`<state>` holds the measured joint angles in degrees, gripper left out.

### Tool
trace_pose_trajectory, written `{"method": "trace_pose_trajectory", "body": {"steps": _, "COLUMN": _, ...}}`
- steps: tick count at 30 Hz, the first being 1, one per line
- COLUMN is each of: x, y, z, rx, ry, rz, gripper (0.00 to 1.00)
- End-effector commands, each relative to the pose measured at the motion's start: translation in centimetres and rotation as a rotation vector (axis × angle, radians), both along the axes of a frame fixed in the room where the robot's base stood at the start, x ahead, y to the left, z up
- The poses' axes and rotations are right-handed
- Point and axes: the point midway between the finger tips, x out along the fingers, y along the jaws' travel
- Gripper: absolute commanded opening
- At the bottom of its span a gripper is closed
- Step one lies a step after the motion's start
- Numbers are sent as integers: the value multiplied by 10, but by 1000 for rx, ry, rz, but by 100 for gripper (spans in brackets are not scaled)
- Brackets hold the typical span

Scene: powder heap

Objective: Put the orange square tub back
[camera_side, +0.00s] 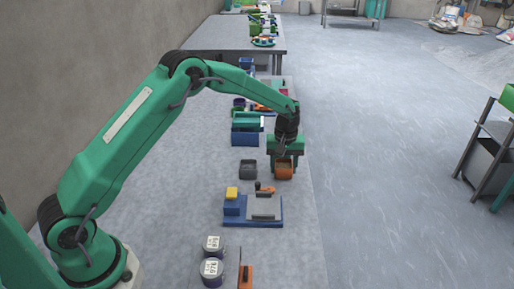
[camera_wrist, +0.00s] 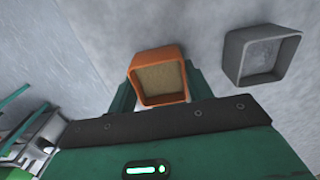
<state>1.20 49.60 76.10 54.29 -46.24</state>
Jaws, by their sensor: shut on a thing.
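The orange square tub (camera_side: 284,172) is between the fingers of my gripper (camera_side: 285,160) near the right edge of the bench in the side view. In the wrist view the orange tub (camera_wrist: 160,54) shows tan powder inside it, and green fingers of my gripper (camera_wrist: 158,88) press on both its sides. My gripper is shut on the tub. Whether the tub touches the bench or hangs a little above it, I cannot tell.
A grey square tub (camera_side: 248,169) stands just left of the orange one; it also shows in the wrist view (camera_wrist: 259,57). A blue tray (camera_side: 232,217) with a scale-like plate and yellow block lies nearer. Two labelled jars (camera_side: 212,268) stand at the front. Blue-green boxes (camera_side: 246,137) lie behind.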

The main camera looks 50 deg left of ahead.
Motion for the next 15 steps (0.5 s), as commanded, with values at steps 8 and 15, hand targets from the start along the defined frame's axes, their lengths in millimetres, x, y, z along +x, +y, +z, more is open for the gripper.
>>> {"method": "trace_pose_trajectory", "body": {"steps": 8, "x": 0, "y": 0, "z": -4, "rx": 0, "ry": 0, "rz": 0, "gripper": 22}}
{"method": "trace_pose_trajectory", "body": {"steps": 15, "x": 0, "y": 0, "z": -4, "rx": 0, "ry": 0, "rz": 0, "gripper": 76}}
